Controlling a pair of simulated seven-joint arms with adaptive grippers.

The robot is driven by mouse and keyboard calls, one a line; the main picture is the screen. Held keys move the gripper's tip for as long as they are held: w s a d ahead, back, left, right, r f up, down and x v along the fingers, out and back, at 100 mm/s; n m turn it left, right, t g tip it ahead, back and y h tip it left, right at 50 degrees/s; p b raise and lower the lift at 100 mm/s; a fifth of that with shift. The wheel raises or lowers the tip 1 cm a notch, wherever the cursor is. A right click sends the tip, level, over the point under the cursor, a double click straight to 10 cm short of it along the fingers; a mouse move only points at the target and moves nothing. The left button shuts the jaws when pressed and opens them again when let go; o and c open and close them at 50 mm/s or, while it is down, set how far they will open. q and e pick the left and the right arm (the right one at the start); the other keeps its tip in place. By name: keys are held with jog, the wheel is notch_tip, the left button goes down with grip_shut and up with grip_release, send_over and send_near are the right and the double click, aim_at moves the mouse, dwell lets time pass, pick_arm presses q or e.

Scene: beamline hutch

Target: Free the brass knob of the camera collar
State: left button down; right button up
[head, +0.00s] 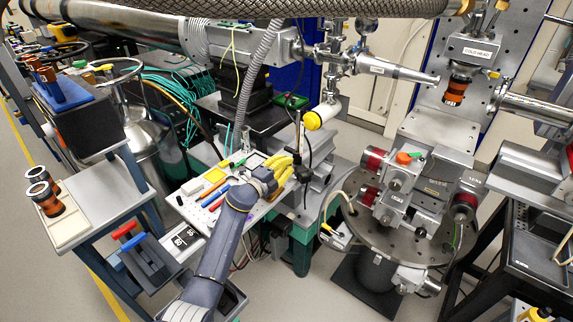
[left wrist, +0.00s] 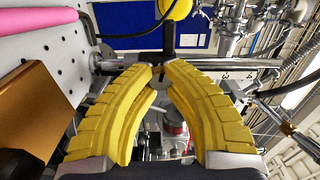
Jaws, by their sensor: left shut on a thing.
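My left gripper (head: 297,170) is over the right end of the small perforated tool board in the head view. Its yellow fingers are shut on a dark, slim thing (left wrist: 166,62), whose stem stands up past the fingertips in the left wrist view. Much of this thing is hidden by the fingers. A yellow round end (head: 313,121) on a short silver cylinder (head: 329,108) is above and right of the gripper, apart from it; yellow also shows at the top of the left wrist view (left wrist: 177,8). I cannot clearly make out the brass knob or the collar.
The tool board (head: 176,201) carries several coloured tools and a yellow block. A round metal stage (head: 345,215) with motors stands at right, below a cold head (head: 471,48). A blue cart (head: 115,195) is at left. Bare floor shows at front centre.

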pick_arm(q)
jog(key=shift+a+n, duration=0.15)
jog(key=shift+n, duration=1.05)
jog(key=c, duration=1.2)
grip_release()
jog(key=shift+s, duration=0.1)
jog(key=v, duration=1.1)
jog(key=shift+s+a, duration=0.25)
jog(key=shift+a, duration=0.05)
jog(key=shift+r, duration=0.1)
